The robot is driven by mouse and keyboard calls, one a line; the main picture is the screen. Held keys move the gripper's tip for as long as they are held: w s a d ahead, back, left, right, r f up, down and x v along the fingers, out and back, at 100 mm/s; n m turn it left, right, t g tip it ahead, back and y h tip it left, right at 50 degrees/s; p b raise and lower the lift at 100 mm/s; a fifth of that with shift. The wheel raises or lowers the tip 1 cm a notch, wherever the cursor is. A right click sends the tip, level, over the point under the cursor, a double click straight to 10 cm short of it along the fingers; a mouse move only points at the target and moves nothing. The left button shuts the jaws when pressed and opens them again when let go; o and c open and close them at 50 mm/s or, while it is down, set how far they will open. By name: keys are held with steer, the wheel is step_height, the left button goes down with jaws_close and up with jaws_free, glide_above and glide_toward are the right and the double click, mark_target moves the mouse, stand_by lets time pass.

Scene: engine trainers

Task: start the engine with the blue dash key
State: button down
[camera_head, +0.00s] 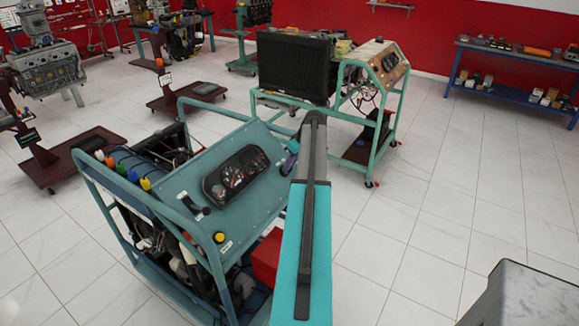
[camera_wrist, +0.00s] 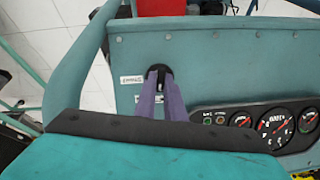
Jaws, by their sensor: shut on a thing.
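The teal dash panel (camera_wrist: 230,55) of an engine trainer fills much of the wrist view; it also shows in the head view (camera_head: 185,188). My gripper (camera_wrist: 158,82) has its two purple fingers at a black round ignition switch (camera_wrist: 158,70) at the panel's upper left, beside small white labels. The fingers are shut on the dash key there. The key is mostly hidden between them, and I cannot make out its blue colour. In the head view my gripper (camera_head: 289,160) is at the panel's upper right corner, partly behind my arm.
A gauge cluster (camera_head: 234,172) sits mid-panel; its dials also show in the wrist view (camera_wrist: 272,126). Teal frame tubes (camera_wrist: 83,55) run close beside the panel. Another trainer with a black radiator (camera_head: 293,65) stands behind.

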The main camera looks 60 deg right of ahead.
steer(key=m, duration=0.2)
steer(key=m+y, duration=0.1)
steer(key=m, duration=0.1)
steer(key=m+y+b, duration=0.1)
steer(key=m, duration=0.1)
steer(key=shift+s+d+f+t, duration=0.15)
steer(key=shift+d+f+t, duration=0.05)
steer(key=shift+f+t, duration=0.2)
steer(key=m+t, duration=0.1)
steer(key=m, duration=0.2)
steer(key=m+y, duration=0.1)
steer(key=m, duration=0.2)
steer(key=shift+s+f+t, duration=0.1)
steer(key=shift+s+t, duration=0.05)
steer(key=shift+t, duration=0.25)
steer(key=c, duration=1.8)
jaws_free()
steer(key=shift+c, duration=0.2)
steer(key=shift+d, duration=0.1)
steer(key=p+v, duration=0.1)
steer(key=v, duration=0.6)
steer(key=shift+p, duration=0.4)
steer(key=shift+s+d, duration=0.1)
steer(key=shift+d, duration=0.05)
